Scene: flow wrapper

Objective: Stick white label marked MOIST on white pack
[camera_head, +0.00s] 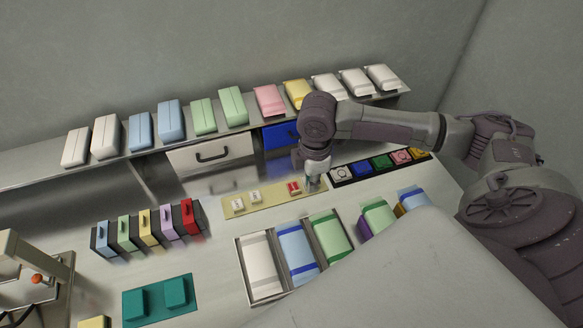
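A tan strip (273,196) on the bench holds small label blocks. Two white labels sit at its left, one (238,204) beside the other (255,197); their print is too small to read. A red label (294,188) is nearer the right end. My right gripper (313,182) points down at the strip's right end, just right of the red label. Its fingertips are small and partly hidden, so I cannot tell whether it holds anything. A white pack (259,264) lies in the leftmost compartment of the tray in front. My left gripper is out of view.
Blue (297,246) and green (331,234) packs lie right of the white one. A black holder (345,174) with coloured blocks adjoins the strip. Coloured binder-like blocks (148,229) and a teal pad (134,304) stand left. A shelf of packs (171,120) runs behind.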

